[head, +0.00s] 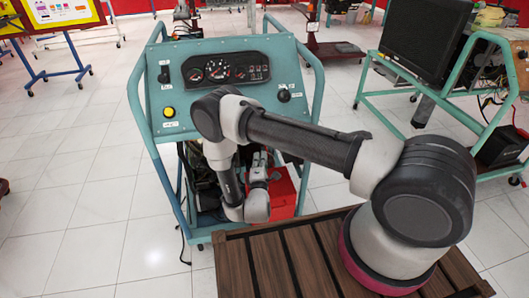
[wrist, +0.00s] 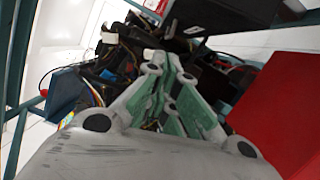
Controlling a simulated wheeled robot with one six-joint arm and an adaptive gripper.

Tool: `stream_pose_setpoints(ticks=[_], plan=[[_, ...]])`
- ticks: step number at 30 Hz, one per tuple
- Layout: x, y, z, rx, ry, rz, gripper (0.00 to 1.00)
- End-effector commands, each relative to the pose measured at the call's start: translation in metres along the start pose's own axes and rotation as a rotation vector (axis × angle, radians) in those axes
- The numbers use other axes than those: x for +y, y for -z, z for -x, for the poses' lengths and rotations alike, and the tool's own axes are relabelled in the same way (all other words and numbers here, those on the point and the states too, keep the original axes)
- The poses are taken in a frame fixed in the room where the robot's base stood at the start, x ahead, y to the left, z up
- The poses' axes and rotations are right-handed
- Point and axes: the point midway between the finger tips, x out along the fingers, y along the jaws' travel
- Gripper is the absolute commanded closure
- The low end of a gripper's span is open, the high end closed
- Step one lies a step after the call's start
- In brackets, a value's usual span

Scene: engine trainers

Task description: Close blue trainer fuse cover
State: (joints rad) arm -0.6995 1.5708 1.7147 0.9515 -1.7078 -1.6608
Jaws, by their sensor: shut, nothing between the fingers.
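The blue trainer (head: 160,128) is a blue-green wheeled frame with a sloped panel carrying gauges, a yellow button and black knobs. My gripper (wrist: 164,62) is shut and empty, its green-padded fingers reaching toward dark wiring and engine parts in the wrist view. In the head view my gripper (head: 262,160) is low in front of the trainer, below the panel. A black box-like part (wrist: 225,14) is above and beyond the fingertips. I cannot tell for sure which part is the fuse cover, or whether it is open; my arm hides some of the trainer's front.
A red box (head: 283,192) stands right of my gripper; a large red surface (wrist: 280,105) fills the wrist view's right side. A blue box (wrist: 64,92) and loose wires are at left. A slatted wooden platform (head: 290,262) lies under my arm. White floor is clear at left.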

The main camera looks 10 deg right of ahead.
Motion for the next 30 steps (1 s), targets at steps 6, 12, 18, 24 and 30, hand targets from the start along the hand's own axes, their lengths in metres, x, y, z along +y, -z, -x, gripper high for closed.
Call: stream_pose_setpoints(ticks=[6, 12, 18, 24, 30], plan=[[0.001, -0.001, -0.045, -0.004, -0.001, -0.005, 1.0], [0.0, -0.001, -0.087, -0.003, 0.001, -0.005, 1.0], [-0.001, -0.028, -0.094, -0.001, 0.002, -0.003, 1.0], [0.0, -0.038, -0.097, 0.002, 0.002, -0.003, 1.0], [0.0, -0.039, -0.097, 0.002, 0.002, -0.004, 1.0]])
